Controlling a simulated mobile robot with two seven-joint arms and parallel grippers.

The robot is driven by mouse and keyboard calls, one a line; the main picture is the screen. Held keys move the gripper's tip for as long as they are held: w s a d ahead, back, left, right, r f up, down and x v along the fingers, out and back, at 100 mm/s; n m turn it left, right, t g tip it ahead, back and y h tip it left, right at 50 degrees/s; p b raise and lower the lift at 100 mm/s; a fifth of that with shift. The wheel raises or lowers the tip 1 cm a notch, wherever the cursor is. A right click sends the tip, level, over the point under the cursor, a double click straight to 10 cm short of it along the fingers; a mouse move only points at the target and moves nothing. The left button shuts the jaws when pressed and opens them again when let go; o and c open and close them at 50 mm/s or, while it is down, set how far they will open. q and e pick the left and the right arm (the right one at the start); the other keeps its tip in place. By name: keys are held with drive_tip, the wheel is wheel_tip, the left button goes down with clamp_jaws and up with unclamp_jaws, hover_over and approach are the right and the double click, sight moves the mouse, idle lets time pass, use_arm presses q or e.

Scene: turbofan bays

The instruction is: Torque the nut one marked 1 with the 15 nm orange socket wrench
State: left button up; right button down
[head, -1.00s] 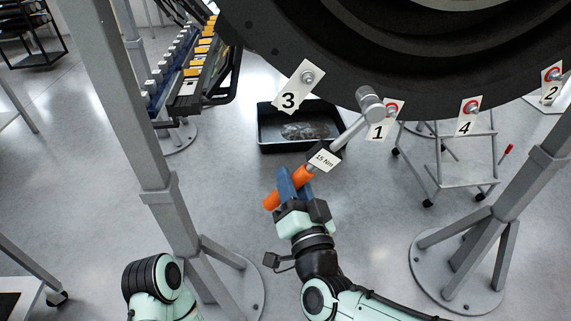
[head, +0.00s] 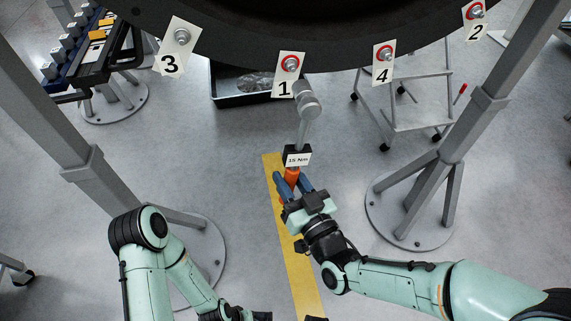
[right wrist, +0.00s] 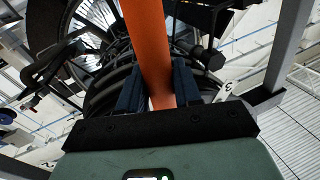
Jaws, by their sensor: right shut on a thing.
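The nut marked 1 (head: 290,64) sits in a red ring on the engine's dark rim, at the top of its white tag. My right gripper (head: 294,186) is shut on the orange handle of the socket wrench (head: 306,106), labelled 15 Nm. The wrench points up the picture, with its grey head just below and right of nut 1, not over it. I cannot tell the depth gap. The right wrist view shows the orange handle (right wrist: 150,45) between the blue fingers (right wrist: 160,92). My left arm shows at lower left, but its gripper's fingers are out of view.
Nuts 3 (head: 181,37), 4 (head: 385,52) and 2 (head: 476,12) sit along the same rim. A black tray (head: 232,99) lies on the floor behind. Grey stand posts (head: 110,180) flank the space. A step frame (head: 420,120) stands at right.

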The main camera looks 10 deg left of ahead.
drive_tip(key=shift+d+f, duration=0.2)
drive_tip(key=shift+d, duration=0.2)
use_arm(q)
drive_tip(key=shift+w+d, duration=0.15)
drive_tip(key=shift+d, duration=0.15)
use_arm(e)
drive_tip(key=shift+a, duration=0.1)
drive_tip(key=shift+b, duration=0.45)
drive_tip(key=shift+w+a+b, duration=0.25)
drive_tip(key=shift+w+b, duration=0.1)
drive_tip(key=shift+w, duration=0.45)
use_arm(q)
drive_tip(key=shift+w+a+f+t+b, duration=0.15)
drive_tip(key=shift+w+a+f+b, duration=0.1)
drive_tip(key=shift+w+f, duration=0.35)
drive_tip(key=shift+w+a+f+t+b, duration=0.1)
drive_tip(key=shift+w+f+t+b, duration=0.1)
drive_tip(key=shift+w+f, duration=0.4)
use_arm(e)
drive_tip(key=shift+w+a, duration=0.3)
drive_tip(key=shift+w, duration=0.55)
drive_tip(key=shift+w+a, duration=0.25)
drive_tip(key=shift+w, duration=0.6)
use_arm(q)
drive_tip(key=shift+s+f+b, duration=0.2)
drive_tip(key=shift+f+b, duration=0.1)
drive_tip(key=shift+f, duration=0.1)
